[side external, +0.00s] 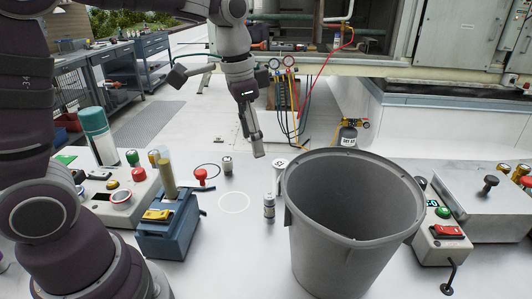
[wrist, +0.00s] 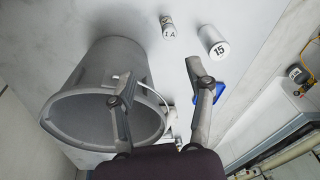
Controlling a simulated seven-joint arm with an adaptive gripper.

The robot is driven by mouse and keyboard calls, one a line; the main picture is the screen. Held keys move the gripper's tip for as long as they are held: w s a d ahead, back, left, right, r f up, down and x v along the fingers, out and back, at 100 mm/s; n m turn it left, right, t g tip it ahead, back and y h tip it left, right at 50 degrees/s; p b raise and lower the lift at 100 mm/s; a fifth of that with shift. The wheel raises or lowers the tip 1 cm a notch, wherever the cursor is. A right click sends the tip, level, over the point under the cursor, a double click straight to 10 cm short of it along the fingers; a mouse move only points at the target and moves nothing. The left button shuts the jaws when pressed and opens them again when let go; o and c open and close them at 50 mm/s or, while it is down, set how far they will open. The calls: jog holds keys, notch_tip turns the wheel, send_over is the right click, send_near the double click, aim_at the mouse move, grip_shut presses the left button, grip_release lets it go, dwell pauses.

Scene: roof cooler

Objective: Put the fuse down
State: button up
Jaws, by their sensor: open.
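My gripper (side external: 254,136) hangs above the far part of the white work surface, its fingers pointing down. In the wrist view its two fingers (wrist: 157,84) are apart with nothing held between them. Several small cylinders that could be fuses stand on the surface: a grey one (side external: 227,165), a white-topped one (side external: 279,176) beside the bin, and a small bottle-like one (side external: 269,206) nearer the camera. In the wrist view, a small cylinder marked 14 (wrist: 168,27) and a larger white one marked 15 (wrist: 214,42) stand beyond the fingers. I cannot tell which is the fuse.
A large grey bin (side external: 342,243) takes up the right centre; it also shows in the wrist view (wrist: 95,72). A blue box (side external: 168,228) and button panels stand at left, another control box (side external: 437,240) at right. A white ring (side external: 234,203) marks clear surface.

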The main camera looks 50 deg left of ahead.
jog(key=s+r+n+t, duration=0.1)
jog(key=s+n+t, duration=0.2)
jog(key=s, duration=0.6)
jog(key=shift+s+d+r+n, duration=0.25)
jog(key=shift+s+r+n, duration=0.1)
jog(key=shift+n, duration=0.15)
jog(key=shift+o, duration=0.4)
jog(key=shift+s+f+t, duration=0.3)
jog(key=shift+s+t, duration=0.1)
jog(key=shift+s, duration=0.05)
